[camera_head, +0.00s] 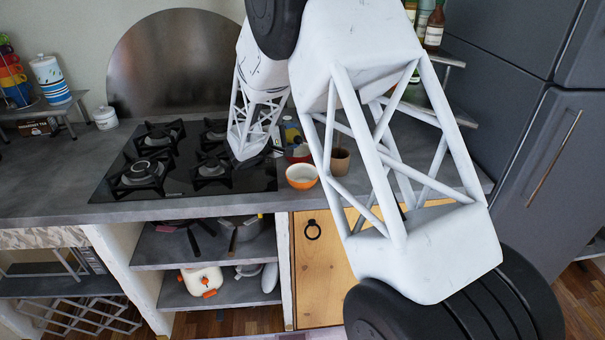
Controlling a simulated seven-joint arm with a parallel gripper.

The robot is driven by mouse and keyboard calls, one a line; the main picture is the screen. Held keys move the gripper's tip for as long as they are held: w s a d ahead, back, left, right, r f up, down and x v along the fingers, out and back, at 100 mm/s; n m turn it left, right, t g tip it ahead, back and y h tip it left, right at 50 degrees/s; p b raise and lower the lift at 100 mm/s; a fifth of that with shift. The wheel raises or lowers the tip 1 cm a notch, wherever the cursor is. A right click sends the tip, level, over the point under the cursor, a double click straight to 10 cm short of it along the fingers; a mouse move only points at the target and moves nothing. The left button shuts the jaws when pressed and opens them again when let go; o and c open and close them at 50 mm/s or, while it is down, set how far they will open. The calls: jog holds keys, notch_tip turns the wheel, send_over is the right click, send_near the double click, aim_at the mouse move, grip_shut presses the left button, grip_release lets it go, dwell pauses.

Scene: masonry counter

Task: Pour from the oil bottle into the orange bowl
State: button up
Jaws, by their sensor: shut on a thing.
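The orange bowl (302,179), white inside, stands upright on the counter just right of the stove. My gripper (278,143) is small and dark at the end of the white arm link, behind and left of the orange bowl, and partly hidden by my arm. It is shut on a small dark thing with a yellow patch, which seems to be the oil bottle (290,130). The bottle's outline, its tilt and the fingertips are too small to make out. No stream of oil shows.
A red bowl (297,152) sits behind the orange bowl, and a brown cup (340,163) stands to its right. The black stove (190,175) lies to the left. Several bottles (434,28) stand on a shelf at the upper right. My arm hides much of the right counter.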

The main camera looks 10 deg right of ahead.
jog(key=shift+f, duration=0.1)
jog(key=shift+w+r+m+t+h, duration=0.1)
jog(key=shift+r+m+t+h, duration=0.15)
jog(key=shift+m, duration=0.5)
jog(key=shift+w+r+m+t+h, duration=0.1)
jog(key=shift+m+t+h, duration=0.15)
jog(key=shift+m, duration=0.5)
dwell(5.1)
jog(key=n, duration=0.1)
jog(key=n+g+y, duration=0.1)
jog(key=n, duration=0.1)
jog(key=shift+s+f, duration=0.2)
jog(key=shift+f, duration=0.1)
jog(key=shift+s+r, duration=0.1)
jog(key=shift+r, duration=0.2)
jog(key=shift+r, duration=0.15)
